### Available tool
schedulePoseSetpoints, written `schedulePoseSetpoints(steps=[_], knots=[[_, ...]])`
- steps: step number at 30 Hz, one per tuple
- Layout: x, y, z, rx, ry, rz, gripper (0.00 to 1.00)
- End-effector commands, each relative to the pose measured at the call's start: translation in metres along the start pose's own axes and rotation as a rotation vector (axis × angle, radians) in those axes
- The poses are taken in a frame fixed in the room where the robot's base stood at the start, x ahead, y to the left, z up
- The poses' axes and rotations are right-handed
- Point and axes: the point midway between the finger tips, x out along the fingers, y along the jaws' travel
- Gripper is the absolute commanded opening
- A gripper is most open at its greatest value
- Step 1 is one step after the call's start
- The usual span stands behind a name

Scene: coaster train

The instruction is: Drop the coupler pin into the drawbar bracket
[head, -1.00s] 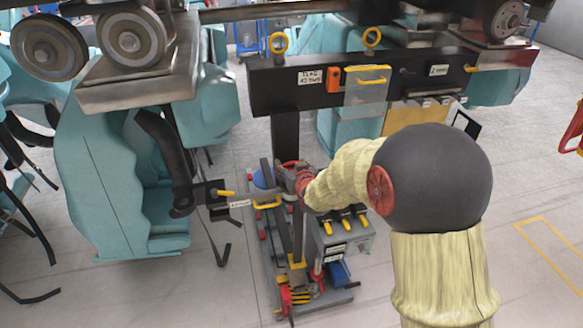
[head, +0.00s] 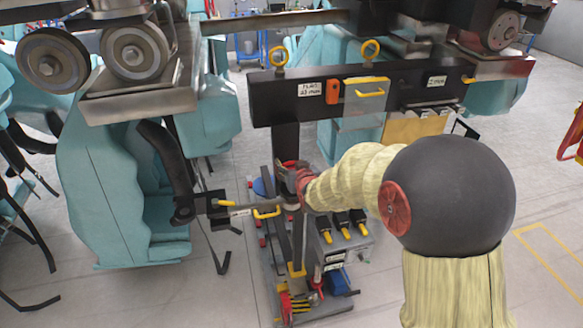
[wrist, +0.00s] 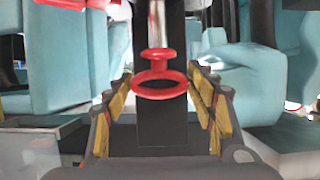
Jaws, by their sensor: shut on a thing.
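The coupler pin shows in the wrist view as a red ring handle (wrist: 160,88) with a silver shank (wrist: 157,25) running up the picture. My gripper (wrist: 161,104) has its yellow-padded fingers on both sides of the ring and is shut on the pin. In the head view my gripper (head: 288,172) is in front of the dark upright post, a little above the drawbar (head: 262,209). What looks like the drawbar bracket (head: 217,211) is a black block left of and below my gripper. The pin is too small to tell apart there, and the bracket's hole cannot be made out.
A black crossbeam (head: 345,92) with yellow eyebolts spans above. A teal coaster seat (head: 120,200) stands at the left. A grey cart (head: 345,250) with yellow-tipped tools stands below my gripper.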

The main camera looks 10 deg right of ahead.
Motion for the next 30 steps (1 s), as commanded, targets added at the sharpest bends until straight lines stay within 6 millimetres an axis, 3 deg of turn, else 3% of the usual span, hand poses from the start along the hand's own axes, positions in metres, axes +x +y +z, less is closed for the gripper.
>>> schedulePoseSetpoints(steps=[30], knots=[[-0.018, 0.0, -0.045, 0.0, 0.004, 0.0, 0.18]])
